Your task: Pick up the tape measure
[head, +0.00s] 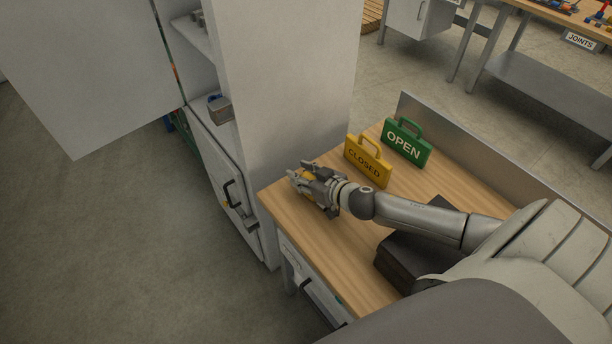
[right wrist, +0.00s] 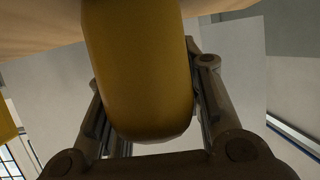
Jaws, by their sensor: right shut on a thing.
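The tape measure shows as a yellow, rounded body (right wrist: 140,70) that fills the middle of the right wrist view. In the head view only a small yellow part of it (head: 308,203) shows, mostly hidden by my gripper. My right gripper (head: 303,178) is shut on it, with one finger on each side, over the far left end of the wooden table. I cannot tell whether the tape measure touches the tabletop. My left gripper is not in view.
On the wooden table (head: 310,240) stand a yellow CLOSED sign (head: 366,162) and a green OPEN sign (head: 404,147), right of my gripper. A dark box (head: 400,262) lies under my right forearm. An open grey cabinet (head: 285,80) stands close beyond the table's left end.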

